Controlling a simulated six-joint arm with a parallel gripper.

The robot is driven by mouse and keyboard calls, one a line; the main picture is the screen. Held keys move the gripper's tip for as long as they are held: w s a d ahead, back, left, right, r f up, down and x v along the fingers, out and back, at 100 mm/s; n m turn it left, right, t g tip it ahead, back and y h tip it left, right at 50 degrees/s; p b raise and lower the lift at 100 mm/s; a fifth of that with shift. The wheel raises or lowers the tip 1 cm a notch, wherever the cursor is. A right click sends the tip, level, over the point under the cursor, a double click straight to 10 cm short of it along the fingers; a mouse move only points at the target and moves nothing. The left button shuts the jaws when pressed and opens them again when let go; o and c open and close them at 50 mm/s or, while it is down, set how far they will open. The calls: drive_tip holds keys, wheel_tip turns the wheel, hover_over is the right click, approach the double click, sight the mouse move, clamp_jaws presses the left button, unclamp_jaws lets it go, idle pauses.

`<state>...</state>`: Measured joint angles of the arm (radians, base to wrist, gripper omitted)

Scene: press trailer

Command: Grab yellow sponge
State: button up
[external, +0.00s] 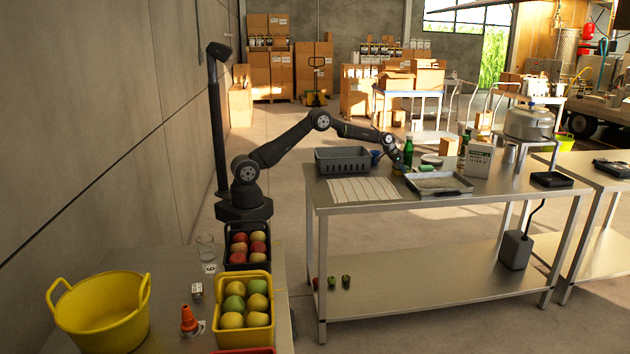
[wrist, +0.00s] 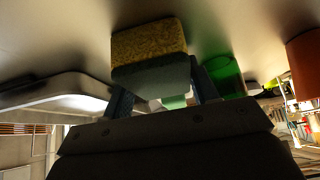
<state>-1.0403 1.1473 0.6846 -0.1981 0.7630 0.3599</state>
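The yellow sponge (wrist: 150,40) has a grey-green lower layer and sits on the metal table at the top of the wrist view. My gripper (wrist: 163,88) has its two fingers spread apart, with the sponge at their tips. The right finger is close beside the sponge's right edge, and the sponge overlaps the tip of the left finger. I cannot tell whether either finger touches it. In the external view my gripper (external: 402,166) is low over the table; the sponge is too small there to make out clearly.
A metal tray (external: 440,185) lies right of my gripper. A grey crate (external: 342,161) and striped cloth (external: 362,190) are to the left.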

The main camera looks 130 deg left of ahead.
drive_tip(key=shift+c, duration=0.7)
